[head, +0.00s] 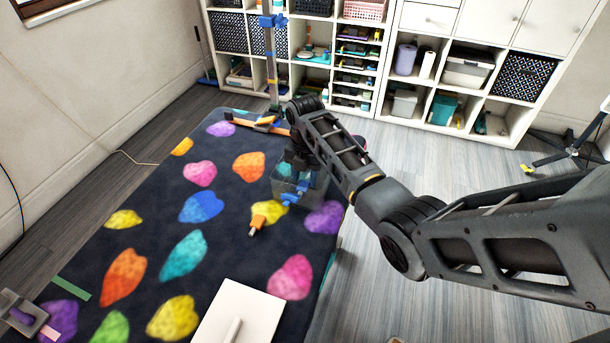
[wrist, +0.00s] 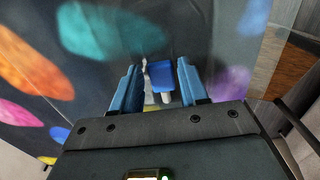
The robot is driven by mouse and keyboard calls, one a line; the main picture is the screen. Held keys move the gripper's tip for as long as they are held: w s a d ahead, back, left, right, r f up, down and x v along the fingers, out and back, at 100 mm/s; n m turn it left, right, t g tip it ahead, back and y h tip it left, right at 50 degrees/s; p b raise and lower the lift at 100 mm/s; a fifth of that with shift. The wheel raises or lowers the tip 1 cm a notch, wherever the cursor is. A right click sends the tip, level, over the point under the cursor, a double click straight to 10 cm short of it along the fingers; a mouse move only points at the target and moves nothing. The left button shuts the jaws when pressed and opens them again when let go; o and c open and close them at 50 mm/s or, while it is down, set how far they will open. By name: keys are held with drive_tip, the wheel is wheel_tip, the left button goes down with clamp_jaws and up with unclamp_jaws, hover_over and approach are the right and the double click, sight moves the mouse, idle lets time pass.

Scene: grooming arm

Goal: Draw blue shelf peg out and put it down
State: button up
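My gripper (wrist: 158,66) shows in the wrist view with its two blue fingers apart and nothing pinched between them. A blue piece with a pale pin (wrist: 163,74), apparently the blue shelf peg, shows in the gap between the fingers, seemingly beyond the tips. In the head view my gripper (head: 298,160) points down over a grey see-through bin (head: 314,190) at the mat's right side. Blue pieces (head: 291,198) show at the bin's front; which one is the peg I cannot tell. My arm hides part of the bin.
A post with a blue top (head: 271,22) stands behind. A white board (head: 236,312) lies at the front. White shelves (head: 392,60) line the back. Much of the mat's left and middle is clear.

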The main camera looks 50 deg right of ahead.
drive_tip(key=shift+o, duration=1.3)
wheel_tip(320, 180, up, 8)
drive_tip(key=shift+f, duration=0.1)
